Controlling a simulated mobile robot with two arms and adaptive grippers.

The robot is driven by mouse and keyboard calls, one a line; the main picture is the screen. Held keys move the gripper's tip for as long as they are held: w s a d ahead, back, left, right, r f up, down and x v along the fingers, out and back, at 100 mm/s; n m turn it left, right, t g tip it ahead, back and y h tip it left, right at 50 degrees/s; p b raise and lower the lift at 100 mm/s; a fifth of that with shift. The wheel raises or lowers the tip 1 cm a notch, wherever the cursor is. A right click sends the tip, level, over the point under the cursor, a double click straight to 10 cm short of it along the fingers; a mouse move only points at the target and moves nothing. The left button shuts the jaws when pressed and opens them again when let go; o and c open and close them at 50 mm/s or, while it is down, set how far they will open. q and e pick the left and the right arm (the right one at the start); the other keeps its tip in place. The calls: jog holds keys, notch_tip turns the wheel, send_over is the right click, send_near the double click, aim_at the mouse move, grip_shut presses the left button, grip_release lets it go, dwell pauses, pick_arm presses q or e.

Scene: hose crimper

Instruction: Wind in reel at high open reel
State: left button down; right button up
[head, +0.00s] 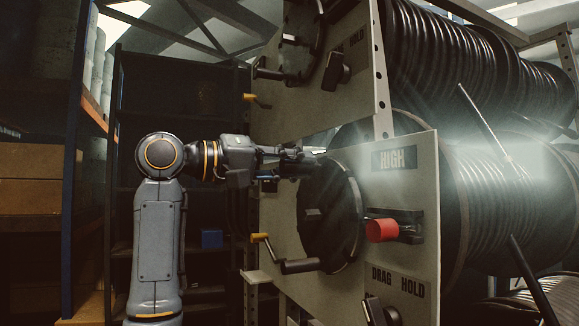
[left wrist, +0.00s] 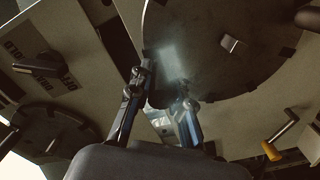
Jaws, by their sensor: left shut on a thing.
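The reel labelled HIGH (head: 394,158) is the lower of two large reels in the head view. Its front panel carries a dark disc (head: 335,220) with notches round the rim and a black handle (head: 300,266) at the lower left. My left gripper (head: 310,160) reaches in from the left to the top edge of the disc. In the left wrist view, the fingers (left wrist: 168,98) stand on either side of the rim of the disc (left wrist: 215,65), shut on it; the exact contact is dark. A red knob (head: 381,230) is right of the disc. My right gripper is not in view.
Above is another reel panel (head: 320,110) with its own disc and black handle. A yellow-handled crank (head: 260,238) sticks out left of the lower disc. A DRAG/HOLD lever (head: 374,312) sits below.

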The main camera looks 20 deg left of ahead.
pick_arm(q)
jog(key=shift+w+a+r+n, duration=0.15)
jog(key=shift+w+a+n, duration=0.25)
jog(key=shift+n, duration=0.2)
jog(key=shift+w+a+n, duration=0.15)
jog(key=shift+a+n, duration=0.15)
jog(key=shift+n, duration=0.2)
jog(key=shift+w+a+f+n, duration=0.45)
jog(key=shift+w+a+n, duration=0.15)
jog(key=shift+n, duration=0.6)
jog(key=shift+w+a+f+n, duration=0.4)
jog(key=shift+w+f+n, duration=0.15)
jog(key=shift+f+n, duration=0.15)
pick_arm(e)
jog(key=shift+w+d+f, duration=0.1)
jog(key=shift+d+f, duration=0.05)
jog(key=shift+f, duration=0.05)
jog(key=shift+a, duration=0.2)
